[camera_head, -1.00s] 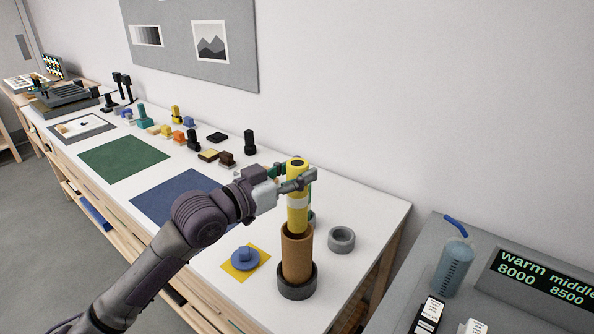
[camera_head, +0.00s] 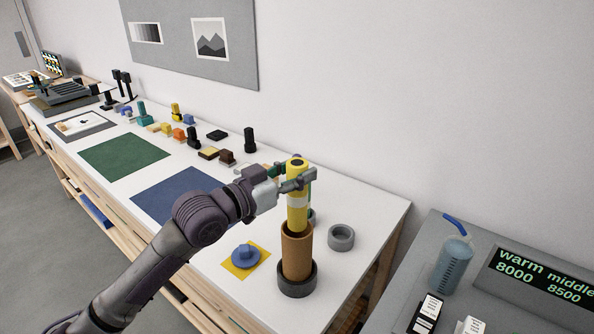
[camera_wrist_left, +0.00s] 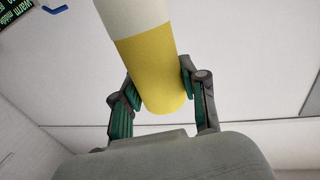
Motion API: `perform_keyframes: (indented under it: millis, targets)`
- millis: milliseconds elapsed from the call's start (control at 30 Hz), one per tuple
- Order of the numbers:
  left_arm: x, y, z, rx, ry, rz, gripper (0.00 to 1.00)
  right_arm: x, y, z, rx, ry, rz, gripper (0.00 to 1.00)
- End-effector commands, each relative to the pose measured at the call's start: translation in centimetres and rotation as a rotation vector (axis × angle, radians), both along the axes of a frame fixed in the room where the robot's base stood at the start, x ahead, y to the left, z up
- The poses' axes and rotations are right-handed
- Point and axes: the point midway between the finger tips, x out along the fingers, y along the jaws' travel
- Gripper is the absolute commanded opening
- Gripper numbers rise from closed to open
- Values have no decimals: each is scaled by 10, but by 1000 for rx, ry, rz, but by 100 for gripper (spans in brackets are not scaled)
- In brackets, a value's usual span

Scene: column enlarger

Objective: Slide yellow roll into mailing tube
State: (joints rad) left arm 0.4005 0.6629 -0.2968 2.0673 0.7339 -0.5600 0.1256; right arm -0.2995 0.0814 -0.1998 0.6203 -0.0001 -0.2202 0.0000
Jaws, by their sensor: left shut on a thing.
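The yellow roll (camera_head: 297,217) with a pale band stands upright over the brown mailing tube (camera_head: 296,258). Its lower end is at the tube's mouth; I cannot tell how far inside it is. The tube stands upright in a dark round base (camera_head: 297,281) on the white table. My left gripper (camera_head: 298,182) is shut on the roll near its top. In the left wrist view the roll (camera_wrist_left: 152,70) sits between the two fingers (camera_wrist_left: 160,92). My right gripper is not in view.
A grey ring (camera_head: 341,238) stands right of the tube. A blue knobbed disc (camera_head: 245,257) lies on a yellow square at its left. A blue mat (camera_head: 178,197) and several small blocks are farther back. A blue bottle (camera_head: 453,267) stands on the grey bench at right.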

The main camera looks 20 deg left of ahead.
Motion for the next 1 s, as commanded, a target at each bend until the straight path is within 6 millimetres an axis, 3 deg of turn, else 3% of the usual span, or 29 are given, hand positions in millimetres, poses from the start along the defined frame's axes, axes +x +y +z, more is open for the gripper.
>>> perform_keyframes:
  millis: [1000]
  targets:
    - [0, 0, -21, 1, -1, 0, 0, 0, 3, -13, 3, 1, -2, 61]
